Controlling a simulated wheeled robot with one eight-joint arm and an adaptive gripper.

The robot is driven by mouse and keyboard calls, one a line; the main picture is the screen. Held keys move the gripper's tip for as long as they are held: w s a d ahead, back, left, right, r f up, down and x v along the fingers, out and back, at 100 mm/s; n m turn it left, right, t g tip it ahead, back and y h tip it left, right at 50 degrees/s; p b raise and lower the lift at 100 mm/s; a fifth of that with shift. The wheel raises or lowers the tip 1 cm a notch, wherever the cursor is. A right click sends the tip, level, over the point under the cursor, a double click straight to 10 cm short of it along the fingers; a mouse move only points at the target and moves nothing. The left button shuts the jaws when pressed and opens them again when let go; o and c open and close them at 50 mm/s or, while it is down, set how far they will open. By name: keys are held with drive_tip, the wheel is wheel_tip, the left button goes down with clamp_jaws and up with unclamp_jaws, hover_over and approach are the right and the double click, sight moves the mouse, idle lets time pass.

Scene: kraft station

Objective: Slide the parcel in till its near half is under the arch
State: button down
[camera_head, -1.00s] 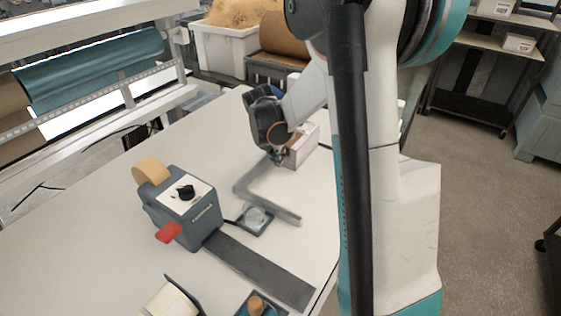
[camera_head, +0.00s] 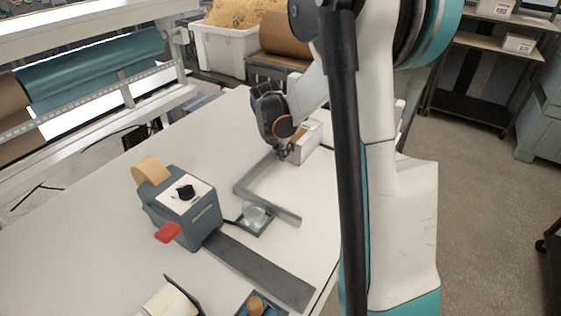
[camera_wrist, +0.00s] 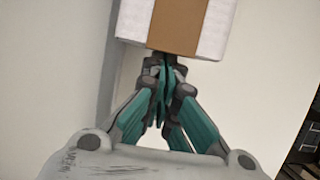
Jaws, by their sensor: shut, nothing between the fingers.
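The parcel, a white box with a brown tape band, stands on the table behind my gripper in the head view (camera_head: 309,139). Its near part fills the top of the wrist view (camera_wrist: 218,25). My gripper (camera_head: 282,153) is shut and empty, low over the table. In the wrist view its fingertips (camera_wrist: 163,62) are at the parcel's near side, seemingly touching it at the tape band. A grey angled bar (camera_head: 268,206) lies on the table in front of the parcel. I cannot make out an arch for certain; my gripper and arm hide part of the area.
A grey tape dispenser (camera_head: 180,207) with a red lever and a long dark strip (camera_head: 262,270) stands left and nearer. The table's right edge runs near my arm.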

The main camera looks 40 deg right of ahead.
drive_tip(key=shift+d, duration=0.15)
drive_tip(key=shift+w+d, duration=0.3)
drive_tip(key=shift+d, duration=0.3)
drive_tip(key=shift+a, duration=0.1)
drive_tip(key=shift+s+a, duration=0.4)
drive_tip(key=shift+a, duration=0.45)
drive_tip(key=w+d+p+v, duration=0.1)
drive_tip(key=p+v, duration=0.5)
drive_tip(key=v, duration=0.4)
drive_tip(key=shift+s+d+r, duration=0.2)
drive_tip(key=shift+s+r, duration=0.05)
drive_tip(key=shift+r, duration=0.05)
